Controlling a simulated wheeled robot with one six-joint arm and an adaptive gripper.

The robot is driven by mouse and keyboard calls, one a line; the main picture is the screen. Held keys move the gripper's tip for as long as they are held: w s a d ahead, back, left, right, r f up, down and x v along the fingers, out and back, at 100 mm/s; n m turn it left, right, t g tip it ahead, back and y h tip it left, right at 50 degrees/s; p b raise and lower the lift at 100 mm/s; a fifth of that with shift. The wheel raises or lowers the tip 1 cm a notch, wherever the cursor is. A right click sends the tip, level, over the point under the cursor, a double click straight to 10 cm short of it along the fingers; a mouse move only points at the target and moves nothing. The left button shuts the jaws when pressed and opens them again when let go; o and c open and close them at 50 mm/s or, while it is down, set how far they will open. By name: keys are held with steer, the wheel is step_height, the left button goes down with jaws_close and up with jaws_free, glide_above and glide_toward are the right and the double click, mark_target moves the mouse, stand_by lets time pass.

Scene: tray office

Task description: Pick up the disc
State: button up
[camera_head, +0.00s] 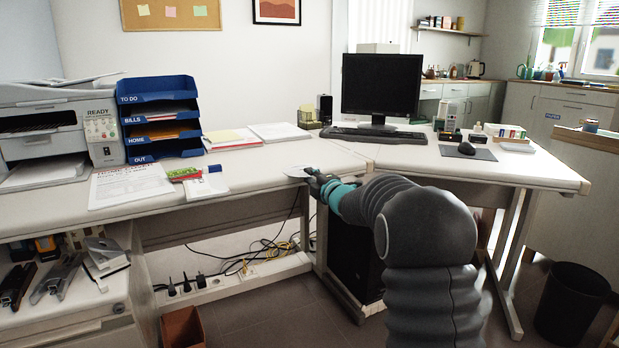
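A pale, flat disc (294,171) is at the front edge of the white desk (250,165), near the middle of the view. My gripper (311,175) is at the disc's right side, at the end of my arm, which reaches in from the lower right. The fingertips are small and dark here and partly hidden by the wrist. I cannot tell whether they touch the disc or are closed on it. I also cannot tell whether the disc rests on the desk or is slightly raised.
A printer (55,130) and a blue letter tray (160,118) stand at the left. Papers (130,184) lie before them. Cables (262,256) hang below. The desktop left of the disc is partly clear.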

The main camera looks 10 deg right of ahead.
jaws_close()
step_height(320, 180, up, 3)
steer(key=shift+f+p, duration=0.2)
steer(key=shift+p, duration=0.5)
steer(key=shift+s, duration=0.1)
steer(key=s+d+r, duration=0.2)
steer(key=s, duration=0.4)
steer(key=s+d+r+b, duration=0.1)
steer(key=s+d+r, duration=0.1)
steer(key=s, duration=0.5)
steer(key=shift+d+r, duration=0.2)
steer(key=shift+r, duration=0.3)
